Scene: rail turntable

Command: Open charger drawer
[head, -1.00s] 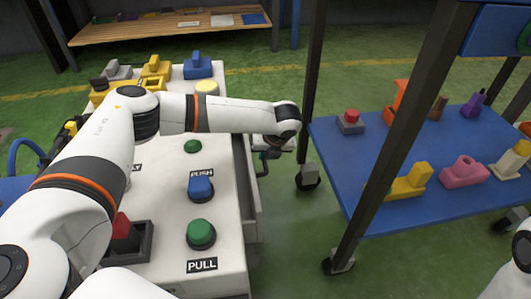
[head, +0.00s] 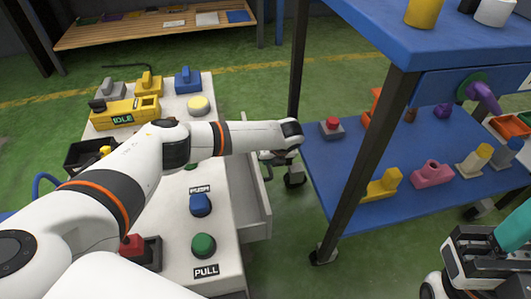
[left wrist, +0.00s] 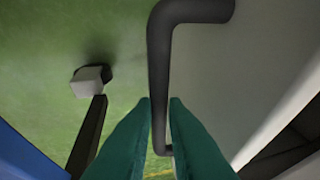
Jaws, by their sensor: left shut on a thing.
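The drawer (head: 257,205) stands partly pulled out of the right side of the white cabinet (head: 226,232). No label shows on it. Its dark bar handle (left wrist: 160,60) runs between the green fingers of my left gripper (left wrist: 161,103) in the left wrist view, and the gripper is shut on it. In the head view the left arm reaches across the cabinet top, and its wrist hides most of the gripper and handle. My right gripper (head: 497,250) is at the lower right, away from the drawer; its jaw gap is unclear.
A blue shelf cart (head: 330,165) with dark posts stands close to the right of the drawer, bearing several coloured parts. The cabinet top holds a green button (head: 203,244), a blue button (head: 201,204) and a yellow IDLE display unit (head: 124,113). Green floor shows between.

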